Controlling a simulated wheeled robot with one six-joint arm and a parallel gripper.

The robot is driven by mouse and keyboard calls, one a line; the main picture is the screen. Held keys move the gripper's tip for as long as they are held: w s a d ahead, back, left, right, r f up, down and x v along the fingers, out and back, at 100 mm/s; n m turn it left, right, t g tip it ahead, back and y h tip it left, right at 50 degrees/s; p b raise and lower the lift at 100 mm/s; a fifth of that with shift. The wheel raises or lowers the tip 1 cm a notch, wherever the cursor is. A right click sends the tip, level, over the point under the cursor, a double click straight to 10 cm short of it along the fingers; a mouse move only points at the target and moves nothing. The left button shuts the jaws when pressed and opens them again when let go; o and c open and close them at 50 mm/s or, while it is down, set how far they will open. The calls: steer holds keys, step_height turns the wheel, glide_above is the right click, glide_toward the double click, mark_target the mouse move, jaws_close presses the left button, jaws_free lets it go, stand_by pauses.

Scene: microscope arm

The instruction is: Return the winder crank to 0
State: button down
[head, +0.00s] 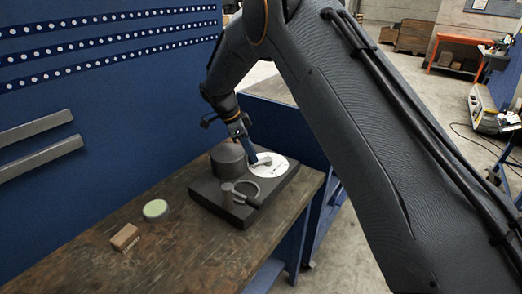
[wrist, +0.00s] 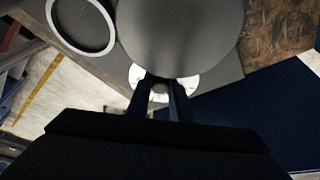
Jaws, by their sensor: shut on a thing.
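The winder stands on a dark grey base block (head: 233,214) on the workbench. A white round dial (head: 281,168) with dark marks lies flat on the base, and a grey crank (head: 264,159) sits over it. My gripper (head: 252,158) reaches down from above and is shut on the crank. In the wrist view my gripper's two fingers (wrist: 160,93) close around a small grey knob, with part of the white dial (wrist: 137,73) behind them. The fingers hide most of the dial, so I cannot read the crank's position.
A dark grey cylinder (head: 228,160) stands beside the dial, close to my gripper. A grey ring (head: 246,184) and a small post (head: 227,194) are at the block's front. A green-topped round tin (head: 155,209) and a brown block (head: 125,237) lie on the wooden bench (head: 190,255). A blue panel (head: 120,130) rises behind.

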steer(key=c, duration=1.6)
jaws_free()
steer(key=shift+o, duration=0.2)
steer(key=shift+b+v, duration=1.45)
steer(key=shift+v, duration=2.5)
